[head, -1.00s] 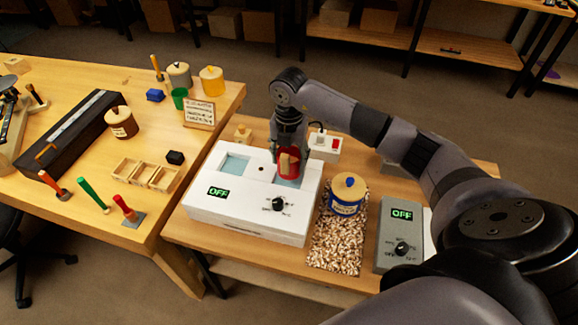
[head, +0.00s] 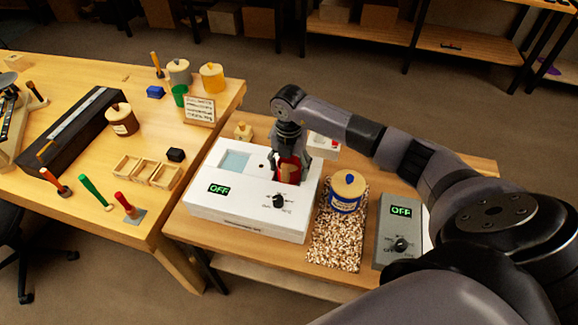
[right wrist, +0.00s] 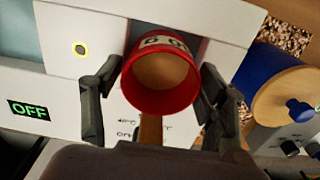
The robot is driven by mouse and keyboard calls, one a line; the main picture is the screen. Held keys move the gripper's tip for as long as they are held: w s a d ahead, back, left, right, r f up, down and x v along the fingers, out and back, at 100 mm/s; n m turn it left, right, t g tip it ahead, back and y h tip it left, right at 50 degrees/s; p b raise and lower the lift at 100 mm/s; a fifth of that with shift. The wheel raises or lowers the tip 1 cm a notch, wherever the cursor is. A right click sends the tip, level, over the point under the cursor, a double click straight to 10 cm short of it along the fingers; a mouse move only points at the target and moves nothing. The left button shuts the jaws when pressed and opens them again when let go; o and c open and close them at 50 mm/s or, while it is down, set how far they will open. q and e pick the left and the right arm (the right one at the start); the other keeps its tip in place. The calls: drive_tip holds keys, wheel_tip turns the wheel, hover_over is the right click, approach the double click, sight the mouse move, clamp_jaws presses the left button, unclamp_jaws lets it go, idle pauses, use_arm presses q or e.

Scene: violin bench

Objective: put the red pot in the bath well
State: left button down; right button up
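The red pot (head: 291,171) is at the right-hand well of the white bath (head: 246,215), its lower part inside the opening as far as I can see. Its open top and brownish contents show in the right wrist view (right wrist: 160,72), with a wooden handle toward me. My right gripper (head: 289,156) has a finger on each side of the pot, both against its wall, as the right wrist view (right wrist: 163,75) shows. The left-hand well (head: 235,162) is empty of pots and pale blue. The bath display reads OFF. My left gripper is out of view.
A blue jar with a wooden lid (head: 346,192) stands right of the bath on a speckled mat (head: 334,243). A grey control box (head: 396,235) reads OFF beside it. A small wooden block (head: 243,131) sits behind the bath. The left table (head: 60,238) holds tools and pots.

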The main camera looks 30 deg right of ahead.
drive_tip(key=shift+o, duration=0.5)
drive_tip(key=shift+r, duration=0.5)
wheel_tip(320, 180, up, 11)
drive_tip(key=b, duration=0.3)
drive_tip(key=shift+r, duration=0.15)
